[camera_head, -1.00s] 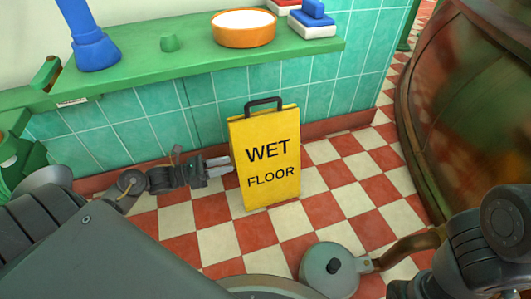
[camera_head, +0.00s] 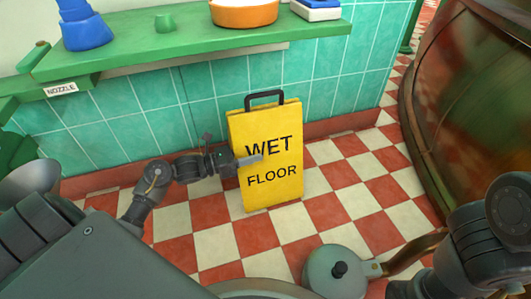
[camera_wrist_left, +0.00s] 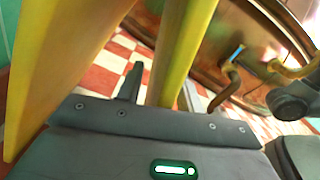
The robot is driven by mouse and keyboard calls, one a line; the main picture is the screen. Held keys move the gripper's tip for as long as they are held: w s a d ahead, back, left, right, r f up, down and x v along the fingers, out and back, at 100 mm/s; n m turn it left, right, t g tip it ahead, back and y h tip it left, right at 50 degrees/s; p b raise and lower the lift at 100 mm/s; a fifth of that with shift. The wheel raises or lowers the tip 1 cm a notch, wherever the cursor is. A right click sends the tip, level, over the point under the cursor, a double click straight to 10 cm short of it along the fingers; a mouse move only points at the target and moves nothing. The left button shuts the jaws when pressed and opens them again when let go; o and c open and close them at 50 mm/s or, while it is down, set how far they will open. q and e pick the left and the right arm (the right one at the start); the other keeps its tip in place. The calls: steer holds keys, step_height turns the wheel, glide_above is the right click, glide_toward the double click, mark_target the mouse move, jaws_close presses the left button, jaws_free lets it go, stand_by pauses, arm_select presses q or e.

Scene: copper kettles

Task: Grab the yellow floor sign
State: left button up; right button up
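The yellow floor sign (camera_head: 268,187), lettered "WET FLOOR" with a black handle on top, stands upright on the checkered floor in front of the tiled wall. My left gripper (camera_head: 247,160) is at the sign's left edge in the head view, one finger showing over its front face. Another yellow panel fills the left of that view. My right arm shows at the lower right, but its gripper is not visible.
A green shelf (camera_head: 190,48) with an orange bowl (camera_head: 243,13) and a blue object (camera_head: 85,28) runs above the sign. A large rounded copper body (camera_head: 470,100) stands at right. A grey lidded pot (camera_head: 322,262) is at the bottom. Floor right of the sign is clear.

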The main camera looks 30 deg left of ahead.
arm_select(q)
steer(key=shift+c, duration=0.3)
jaws_close()
steer(key=shift+r, duration=0.2)
